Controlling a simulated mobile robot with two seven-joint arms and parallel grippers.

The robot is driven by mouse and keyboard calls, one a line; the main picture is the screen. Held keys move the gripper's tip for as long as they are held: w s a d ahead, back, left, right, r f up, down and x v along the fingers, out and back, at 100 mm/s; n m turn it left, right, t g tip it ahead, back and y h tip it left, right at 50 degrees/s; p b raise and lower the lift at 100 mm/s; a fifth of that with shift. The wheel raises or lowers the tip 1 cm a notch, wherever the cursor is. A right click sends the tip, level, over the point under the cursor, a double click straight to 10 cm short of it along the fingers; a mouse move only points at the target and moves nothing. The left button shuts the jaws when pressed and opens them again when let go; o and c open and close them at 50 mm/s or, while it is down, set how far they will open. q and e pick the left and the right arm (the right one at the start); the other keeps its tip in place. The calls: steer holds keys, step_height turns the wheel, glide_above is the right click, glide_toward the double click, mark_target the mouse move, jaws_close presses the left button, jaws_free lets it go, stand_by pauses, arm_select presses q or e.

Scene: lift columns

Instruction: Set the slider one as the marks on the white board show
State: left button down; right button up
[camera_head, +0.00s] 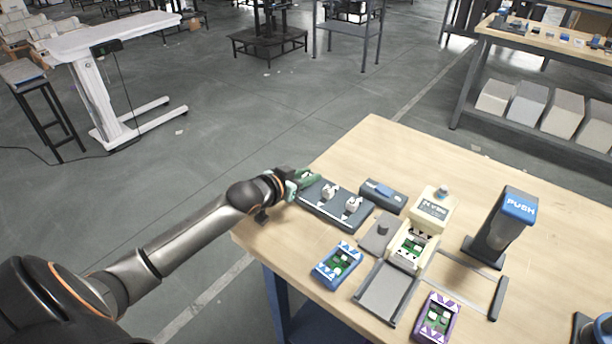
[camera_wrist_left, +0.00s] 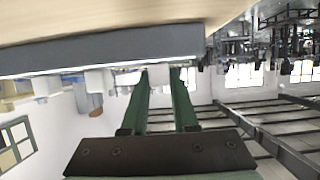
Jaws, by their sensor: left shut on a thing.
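The dark slider unit (camera_head: 325,213) lies along the table's far left edge, with two white knobs (camera_head: 327,192) (camera_head: 352,207) showing in the head view. My left gripper (camera_head: 303,179) is at the unit's left end, its green fingers shut. In the left wrist view, the left gripper (camera_wrist_left: 160,80) has its fingers on either side of a white slider knob (camera_wrist_left: 159,74), which is mostly hidden in the head view. Another white knob (camera_wrist_left: 98,80) stands apart from the fingers. I cannot make out a white board with marks. My right gripper is not in view.
Right of the slider unit are a dark box with a blue top (camera_head: 383,192), a cream device (camera_head: 432,210) and a tall stand with a blue PUSH top (camera_head: 519,205). Blue (camera_head: 337,264) and purple (camera_head: 437,317) cases lie nearer. Bare table (camera_head: 395,143) is free behind.

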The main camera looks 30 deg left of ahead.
arm_select(q)
steer(key=shift+w+r, duration=0.1)
steer(key=shift+w, duration=0.6)
steer(key=c, duration=0.7)
jaws_free()
steer(key=shift+d, duration=0.1)
steer(key=p+v, duration=0.1)
steer(key=v, duration=1.1)
steer(key=shift+s, duration=0.2)
